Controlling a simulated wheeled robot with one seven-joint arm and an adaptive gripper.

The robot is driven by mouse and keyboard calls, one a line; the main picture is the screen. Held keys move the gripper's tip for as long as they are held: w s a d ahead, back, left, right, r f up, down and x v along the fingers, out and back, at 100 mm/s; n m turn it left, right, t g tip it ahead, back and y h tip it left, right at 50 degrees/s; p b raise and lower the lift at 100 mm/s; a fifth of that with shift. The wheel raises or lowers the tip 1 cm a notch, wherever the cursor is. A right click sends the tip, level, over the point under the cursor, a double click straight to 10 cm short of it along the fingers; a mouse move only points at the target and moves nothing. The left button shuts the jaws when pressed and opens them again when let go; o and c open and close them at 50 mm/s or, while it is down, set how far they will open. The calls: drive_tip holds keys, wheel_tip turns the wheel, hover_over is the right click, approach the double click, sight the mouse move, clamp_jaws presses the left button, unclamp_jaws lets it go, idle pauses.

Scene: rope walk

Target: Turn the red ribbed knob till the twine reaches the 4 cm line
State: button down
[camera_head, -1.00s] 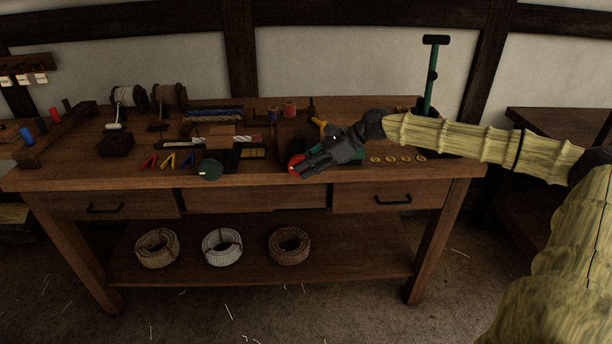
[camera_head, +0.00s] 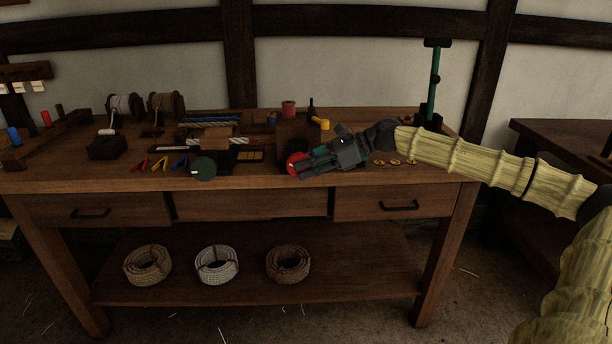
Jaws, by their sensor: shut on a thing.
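The red knob (camera_head: 293,164) is a small round red shape at the front edge of the workbench, right of centre. My gripper (camera_head: 302,166) reaches in from the right and is shut on it. The fingers cover much of the knob, and its ribs are too small to make out. The twine by the knob and the 4 cm line cannot be made out in this view.
A dark green disc (camera_head: 203,168) stands at the bench's front edge, left of the knob. A green post (camera_head: 433,85) rises at the back right. Rope coils (camera_head: 216,265) lie on the lower shelf of the workbench (camera_head: 110,182).

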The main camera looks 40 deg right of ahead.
drive_tip(key=shift+f+t+y+b, duration=0.5)
drive_tip(key=shift+y+b, duration=0.2)
drive_tip(key=shift+b, duration=5.15)
drive_tip(key=t+y+b, duration=0.1)
drive_tip(key=b, duration=1.7)
drive_tip(key=shift+f+y, duration=0.2)
drive_tip(key=shift+y, duration=0.2)
drive_tip(key=b, duration=0.7)
drive_tip(key=shift+y, duration=0.3)
drive_tip(key=shift+r+t+b, duration=0.3)
drive_tip(key=shift+b, duration=1.35)
drive_tip(key=c, duration=1.6)
unclamp_jaws()
drive_tip(key=shift+o, duration=0.2)
drive_tip(key=v, duration=1.2)
